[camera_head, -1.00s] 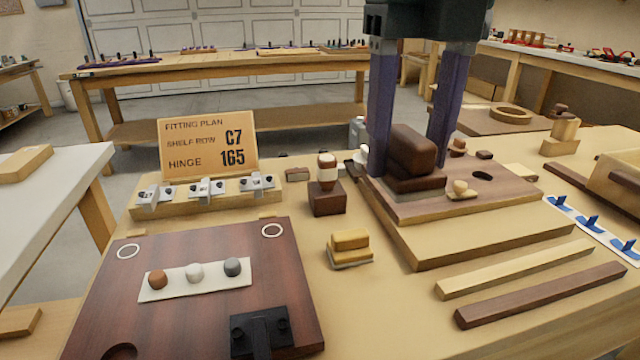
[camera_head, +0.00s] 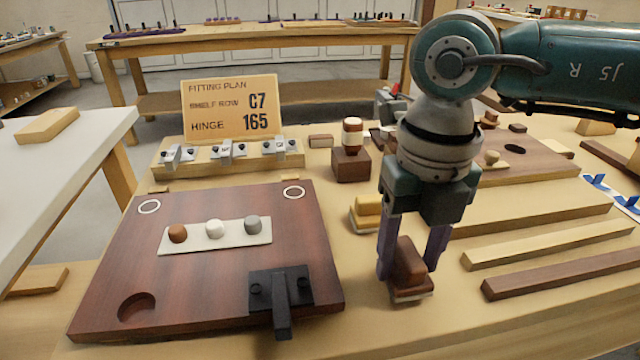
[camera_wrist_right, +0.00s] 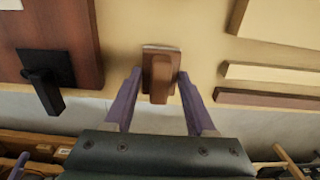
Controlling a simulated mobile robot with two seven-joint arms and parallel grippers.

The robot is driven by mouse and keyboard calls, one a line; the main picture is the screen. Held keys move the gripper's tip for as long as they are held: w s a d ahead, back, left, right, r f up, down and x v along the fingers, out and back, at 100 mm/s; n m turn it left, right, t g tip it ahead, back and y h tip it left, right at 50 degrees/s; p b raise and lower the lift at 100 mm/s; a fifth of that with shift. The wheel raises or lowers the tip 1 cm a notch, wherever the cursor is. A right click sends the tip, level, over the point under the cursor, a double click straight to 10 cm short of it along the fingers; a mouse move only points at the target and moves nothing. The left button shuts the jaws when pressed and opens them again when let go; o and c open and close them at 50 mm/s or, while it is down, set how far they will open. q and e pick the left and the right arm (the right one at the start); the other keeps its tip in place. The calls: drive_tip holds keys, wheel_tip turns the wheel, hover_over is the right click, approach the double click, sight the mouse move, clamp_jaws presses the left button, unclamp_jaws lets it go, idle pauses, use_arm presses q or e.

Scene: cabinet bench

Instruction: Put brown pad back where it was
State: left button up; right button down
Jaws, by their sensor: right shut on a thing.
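The brown pad (camera_head: 408,262), a brown grip block on a flat base with a pale underside, is between the purple fingers of my right gripper (camera_head: 410,270), which is shut on it. It also shows in the right wrist view (camera_wrist_right: 161,78), near the bench's front edge. It is low over the bench or touching it; I cannot tell which. A similar yellow pad (camera_head: 367,212) stands just behind and left of it, partly hidden by my gripper. My left gripper is not in view.
A dark red-brown panel (camera_head: 200,275) with a black clamp (camera_head: 280,290) lies to the left. Two strips, one pale (camera_head: 545,245) and one dark (camera_head: 555,273), lie to the right. A stepped wooden board (camera_head: 540,160) is behind them. A sign (camera_head: 230,108) stands at the back.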

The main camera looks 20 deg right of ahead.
drive_tip(key=shift+f, duration=0.5)
drive_tip(key=shift+f, duration=0.15)
drive_tip(key=shift+c, duration=1.1)
unclamp_jaws()
